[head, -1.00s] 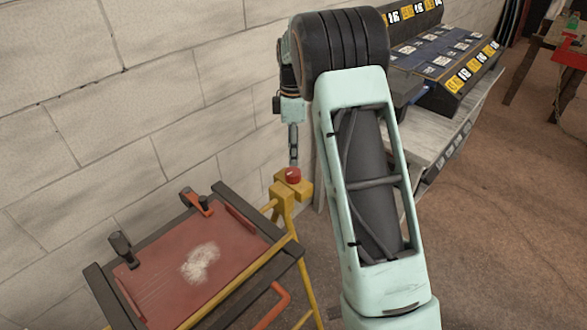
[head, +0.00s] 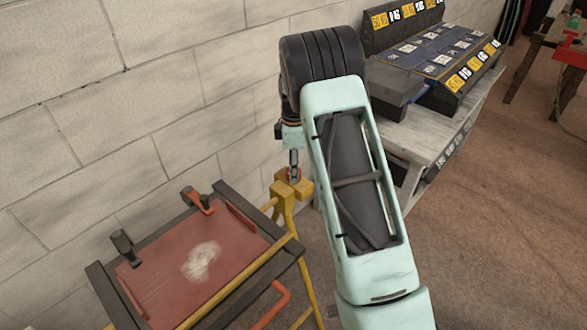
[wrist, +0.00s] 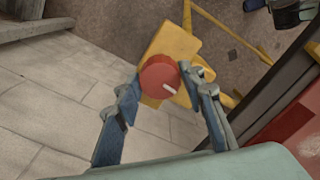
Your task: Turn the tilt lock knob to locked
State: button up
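The tilt lock knob is a round red knob (wrist: 160,76) with a white line on its face, on a yellow bracket (wrist: 172,46). In the wrist view the line points to the lower right. My gripper (wrist: 162,83) is open, with one finger on each side of the knob. The right fingertip is close to the knob's edge; the left one shows a small gap. I cannot tell whether either touches. In the head view my gripper (head: 294,163) hangs right over the yellow bracket (head: 292,188), and the knob is mostly hidden behind the fingers.
A yellow frame holds a tilted red board (head: 170,285) with dark rails, clamps and a pale dusty patch. A block wall (head: 150,90) stands behind. A bench (head: 440,145) with a labelled dark rack (head: 430,60) is at the right. The brown floor is open at right.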

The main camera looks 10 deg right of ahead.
jog(key=c, duration=0.6)
jog(key=shift+c, duration=0.2)
